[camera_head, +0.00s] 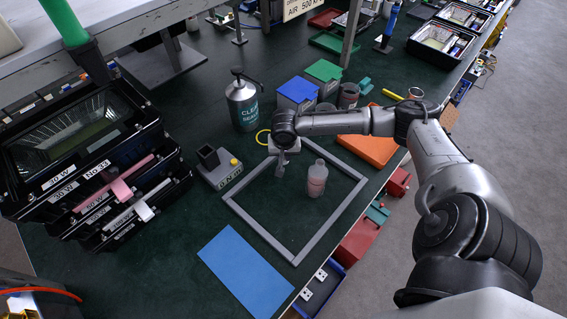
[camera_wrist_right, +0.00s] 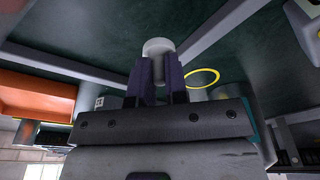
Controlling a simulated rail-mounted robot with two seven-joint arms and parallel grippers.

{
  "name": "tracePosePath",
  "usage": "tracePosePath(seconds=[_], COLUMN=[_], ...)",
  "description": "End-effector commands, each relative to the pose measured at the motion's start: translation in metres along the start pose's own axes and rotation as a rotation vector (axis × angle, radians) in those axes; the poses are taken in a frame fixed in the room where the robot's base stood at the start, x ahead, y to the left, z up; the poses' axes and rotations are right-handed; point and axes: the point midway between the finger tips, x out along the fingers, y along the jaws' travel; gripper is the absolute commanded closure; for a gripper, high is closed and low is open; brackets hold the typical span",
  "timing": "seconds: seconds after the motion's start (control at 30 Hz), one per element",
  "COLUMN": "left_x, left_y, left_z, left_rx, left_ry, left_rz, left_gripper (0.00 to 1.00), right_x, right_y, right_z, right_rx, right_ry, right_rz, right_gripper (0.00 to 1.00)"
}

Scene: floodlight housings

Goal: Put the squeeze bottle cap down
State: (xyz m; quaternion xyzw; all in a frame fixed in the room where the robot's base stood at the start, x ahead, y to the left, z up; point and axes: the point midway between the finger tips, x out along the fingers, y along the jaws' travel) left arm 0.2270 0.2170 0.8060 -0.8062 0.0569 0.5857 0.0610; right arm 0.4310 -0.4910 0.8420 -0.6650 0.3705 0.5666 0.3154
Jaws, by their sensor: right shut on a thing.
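The squeeze bottle (camera_head: 316,182), translucent with a pinkish content, stands upright inside a grey square frame (camera_head: 240,217) on the dark green bench. My right gripper (camera_head: 280,170) points down over the frame's upper left part, just left of the bottle and apart from it. In the right wrist view its fingers (camera_wrist_right: 158,68) are shut on a pale grey-white round cap (camera_wrist_right: 158,47) at their tips. In the head view the cap is too small to make out clearly, and its gap to the bench cannot be told. My left gripper is not in view.
A blue mat (camera_head: 245,272) lies in front of the frame. A grey box device (camera_head: 220,170) stands left, a cleaner bottle (camera_head: 242,105) behind. A yellow ring (camera_head: 263,137) lies near the frame's back corner. An orange tray (camera_head: 368,150) lies right. The bench inside the frame is mostly clear.

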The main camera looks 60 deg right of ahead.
Motion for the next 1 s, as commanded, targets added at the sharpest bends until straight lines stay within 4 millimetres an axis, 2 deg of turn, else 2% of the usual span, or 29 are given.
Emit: tracePosePath(seconds=[0.17, 0.47, 0.87, 0.9, 1.0], left_x=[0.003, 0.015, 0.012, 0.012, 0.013], left_y=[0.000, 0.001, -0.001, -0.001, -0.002], left_z=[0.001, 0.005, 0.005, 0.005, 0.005], left_rx=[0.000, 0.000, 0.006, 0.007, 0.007], left_ry=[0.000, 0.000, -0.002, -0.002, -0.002], left_rz=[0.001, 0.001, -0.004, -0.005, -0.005], left_gripper=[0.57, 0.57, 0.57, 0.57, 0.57], right_x=[0.006, 0.040, 0.043, 0.043, 0.044], right_y=[-0.002, -0.002, -0.002, -0.002, -0.002], right_z=[0.001, 0.007, 0.007, 0.007, 0.007], right_rx=[-0.001, -0.001, -0.001, -0.001, -0.001], right_ry=[0.000, -0.001, -0.001, 0.000, 0.000], right_rz=[0.002, 0.002, 0.001, 0.001, 0.001], right_gripper=[1.00, 1.00, 1.00, 0.85, 0.76])
